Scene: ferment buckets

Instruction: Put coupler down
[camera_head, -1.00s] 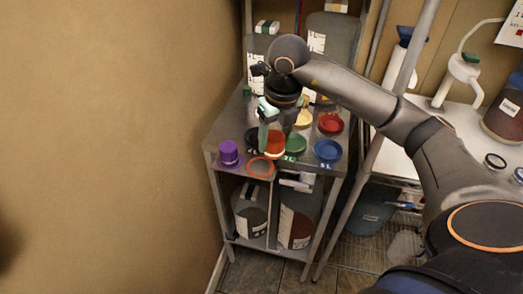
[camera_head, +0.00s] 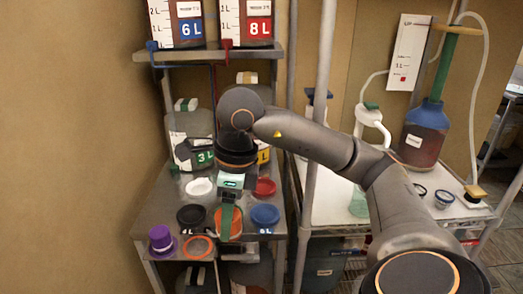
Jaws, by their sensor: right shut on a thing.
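My right gripper (camera_head: 228,205) reaches down over the front of the metal stand's top. It is shut on an orange piece (camera_head: 235,230), which I take to be the coupler. The orange piece shows on both sides of the green finger, low over the stand top near its front edge. The finger and hand hide part of it, and I cannot tell whether it touches the surface. My left gripper is not in view.
Around the gripper lie black (camera_head: 191,215), white (camera_head: 199,187), red (camera_head: 265,187) and blue (camera_head: 265,214) discs. An orange ring (camera_head: 198,248) and a purple piece (camera_head: 161,239) are at the front left. Labelled containers (camera_head: 190,140) stand behind, under an upper shelf (camera_head: 150,55).

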